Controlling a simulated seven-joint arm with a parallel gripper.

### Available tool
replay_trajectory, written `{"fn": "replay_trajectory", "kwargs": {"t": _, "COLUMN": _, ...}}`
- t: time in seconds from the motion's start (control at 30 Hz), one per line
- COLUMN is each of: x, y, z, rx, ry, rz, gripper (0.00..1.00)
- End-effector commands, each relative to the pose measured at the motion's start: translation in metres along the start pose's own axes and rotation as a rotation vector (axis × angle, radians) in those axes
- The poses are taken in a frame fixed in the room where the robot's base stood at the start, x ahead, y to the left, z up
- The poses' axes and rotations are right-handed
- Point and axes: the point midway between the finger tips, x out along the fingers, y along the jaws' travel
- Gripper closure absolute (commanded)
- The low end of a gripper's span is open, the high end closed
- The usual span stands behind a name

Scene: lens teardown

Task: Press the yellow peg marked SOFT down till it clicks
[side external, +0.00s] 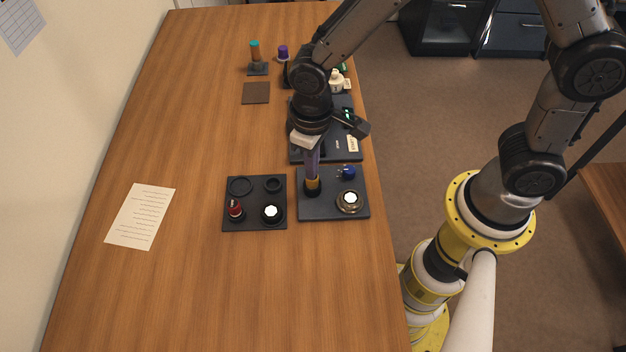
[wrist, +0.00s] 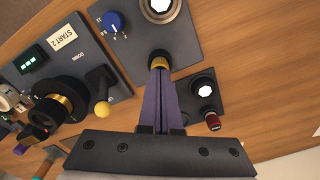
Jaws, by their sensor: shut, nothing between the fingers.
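The yellow peg (side external: 313,185) stands in a dark collar on the left part of a dark plate (side external: 333,211). In the wrist view the yellow peg (wrist: 158,60) shows just beyond my fingertips, partly covered by them. No SOFT marking is legible. My gripper (side external: 312,175) points down over the peg, with its purple fingers closed together and empty. In the wrist view my gripper (wrist: 160,70) has its tips over the peg's top. I cannot tell whether they touch it.
The same plate carries a blue knob (side external: 348,173) and a white-topped knob in a brass ring (side external: 349,200). A second dark plate (side external: 252,212) on the left holds a red part (side external: 235,209) and a white-topped knob (side external: 271,213). A yellow-balled lever (wrist: 101,109) stands on the neighbouring panel.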

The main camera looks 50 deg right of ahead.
Motion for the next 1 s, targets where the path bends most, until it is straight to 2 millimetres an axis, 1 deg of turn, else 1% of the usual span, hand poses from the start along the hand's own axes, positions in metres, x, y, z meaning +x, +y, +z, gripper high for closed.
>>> {"fn": "replay_trajectory", "kwargs": {"t": 0.47, "x": -0.001, "y": 0.000, "z": 0.000, "rx": 0.000, "ry": -0.002, "rz": 0.000, "gripper": 1.00}}
{"fn": "replay_trajectory", "kwargs": {"t": 1.0, "x": -0.043, "y": 0.000, "z": -0.001, "rx": 0.000, "ry": 0.002, "rz": 0.000, "gripper": 1.00}}
